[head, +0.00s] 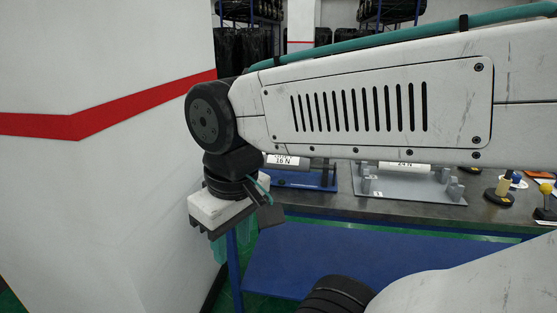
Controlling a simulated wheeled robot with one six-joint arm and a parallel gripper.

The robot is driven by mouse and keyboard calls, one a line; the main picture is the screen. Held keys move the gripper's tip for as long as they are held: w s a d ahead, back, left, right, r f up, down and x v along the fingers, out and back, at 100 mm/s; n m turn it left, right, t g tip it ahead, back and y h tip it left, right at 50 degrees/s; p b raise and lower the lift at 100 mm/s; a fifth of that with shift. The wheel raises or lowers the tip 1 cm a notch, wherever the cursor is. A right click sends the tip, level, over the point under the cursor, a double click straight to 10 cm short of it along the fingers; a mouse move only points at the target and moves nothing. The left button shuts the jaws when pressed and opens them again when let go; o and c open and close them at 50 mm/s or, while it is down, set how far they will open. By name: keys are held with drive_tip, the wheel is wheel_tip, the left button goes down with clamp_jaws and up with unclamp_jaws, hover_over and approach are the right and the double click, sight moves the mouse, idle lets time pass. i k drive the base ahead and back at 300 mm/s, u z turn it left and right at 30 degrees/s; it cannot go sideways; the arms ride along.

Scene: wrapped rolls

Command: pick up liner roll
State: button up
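My gripper (231,246) hangs at the left of the head view, in front of the workbench's left end. Its two teal fingers point down and stand apart, with nothing seen between them. A white roll with a label reading about "18 N" (284,161) lies on a blue cradle (318,181). Another pale roll marked about "24 N" (405,167) lies on a grey cradle (405,187). My forearm hides the upper parts of both rolls. I cannot tell which one is the liner roll. My gripper is apart from both.
The grey workbench (340,204) has a blue lower shelf (340,262). Small stands with yellow knobs, including one black-based stand (499,196), are at its right. A white wall (110,190) with a red stripe fills the left. Racks with black items stand behind.

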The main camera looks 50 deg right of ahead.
sight(273, 162)
drive_tip(key=z, duration=0.65)
drive_tip(key=i, duration=0.85)
drive_tip(key=z, duration=0.85)
